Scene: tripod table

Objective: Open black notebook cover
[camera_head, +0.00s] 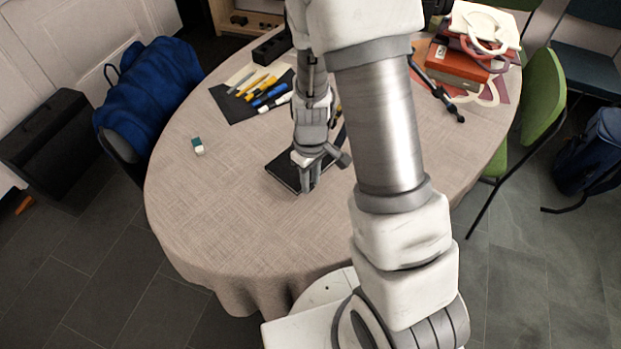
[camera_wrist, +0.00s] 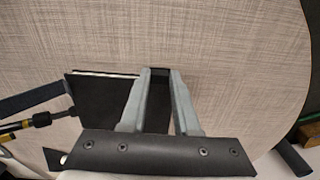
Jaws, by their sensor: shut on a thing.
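The black notebook (camera_head: 284,172) lies on the round cloth-covered table, partly hidden behind my gripper and arm. In the wrist view the notebook (camera_wrist: 100,100) shows as a dark slab left of and between my fingers, with a thin pale page edge along its top left. My gripper (camera_head: 306,186) points down at the notebook's near right part. In the wrist view my gripper (camera_wrist: 160,75) has its fingertips a little apart, with a black part of the notebook between them. Whether the cover is lifted at all cannot be told.
A dark mat with several pens and markers (camera_head: 262,92) lies behind the notebook. A small eraser (camera_head: 197,146) lies at the left. A black tripod (camera_head: 437,91) and red books (camera_head: 458,63) are at the right. The table's (camera_head: 215,215) front left is clear.

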